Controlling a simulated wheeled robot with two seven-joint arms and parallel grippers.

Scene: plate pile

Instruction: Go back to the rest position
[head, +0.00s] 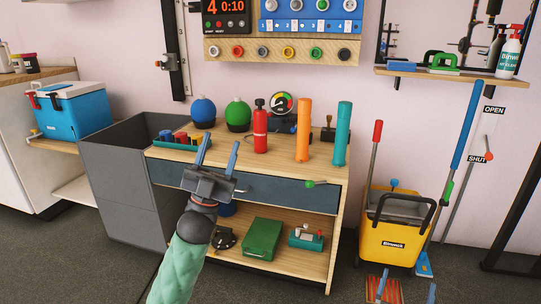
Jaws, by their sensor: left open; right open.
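My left gripper (221,140) is open, its two blue fingers pointing up and apart with nothing between them. In the head view it overlaps the front of the wooden workbench (270,165) and its grey-blue drawer (270,190). My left arm rises to it from the bottom edge. My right gripper (408,279) shows only as two blue fingertips at the bottom edge, wide apart. Its body and arm are out of frame. An orange striped thing (390,292) appears behind these fingers; I cannot tell what it is.
The bench top carries a red extinguisher (260,130), an orange cylinder (303,130) and a teal cylinder (341,135). A grey bin (120,185) stands at left. A yellow mop bucket (390,240) stands right of the bench. Dark floor is clear at lower left.

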